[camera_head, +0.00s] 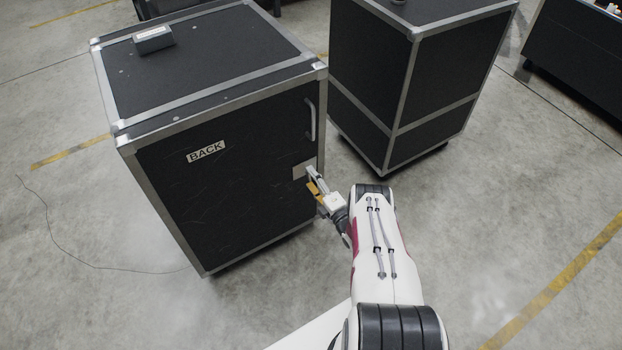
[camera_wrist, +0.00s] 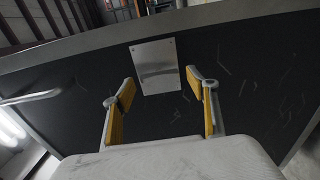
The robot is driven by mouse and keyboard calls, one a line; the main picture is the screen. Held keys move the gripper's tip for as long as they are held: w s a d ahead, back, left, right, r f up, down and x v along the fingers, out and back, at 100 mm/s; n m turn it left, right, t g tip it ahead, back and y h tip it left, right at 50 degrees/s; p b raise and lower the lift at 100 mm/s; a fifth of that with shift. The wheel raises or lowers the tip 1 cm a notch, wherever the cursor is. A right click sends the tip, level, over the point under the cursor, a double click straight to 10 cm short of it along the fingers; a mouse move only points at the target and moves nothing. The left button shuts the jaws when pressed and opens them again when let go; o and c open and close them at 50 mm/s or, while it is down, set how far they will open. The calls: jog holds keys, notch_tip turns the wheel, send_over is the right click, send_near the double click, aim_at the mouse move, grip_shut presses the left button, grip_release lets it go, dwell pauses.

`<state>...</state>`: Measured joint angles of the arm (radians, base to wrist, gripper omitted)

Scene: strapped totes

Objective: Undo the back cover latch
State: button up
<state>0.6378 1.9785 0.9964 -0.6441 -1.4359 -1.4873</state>
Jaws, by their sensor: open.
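The back cover (camera_head: 225,185) is the dark front face of a metal-edged case, with a "BACK" label (camera_head: 206,151). A small bare metal plate (camera_head: 299,171) sits near its right edge, below the handle. In the wrist view the plate (camera_wrist: 155,66) looks flat and shiny, and I cannot make out a separate latch lever on it. My gripper (camera_head: 313,180) is at the plate's lower right in the head view. In the wrist view my gripper (camera_wrist: 161,84) is open and empty, its yellow-padded fingers either side of the plate's lower part. I cannot tell whether they touch the cover.
A vertical bar handle (camera_head: 311,118) stands out above the plate; it also shows at left in the wrist view (camera_wrist: 30,97). A small grey box (camera_head: 153,39) lies on the case top. A second dark case (camera_head: 420,75) stands close behind right. Floor at left is mostly clear.

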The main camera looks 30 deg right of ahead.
jog(key=s, duration=1)
jog(key=shift+s, duration=0.4)
dwell(0.4)
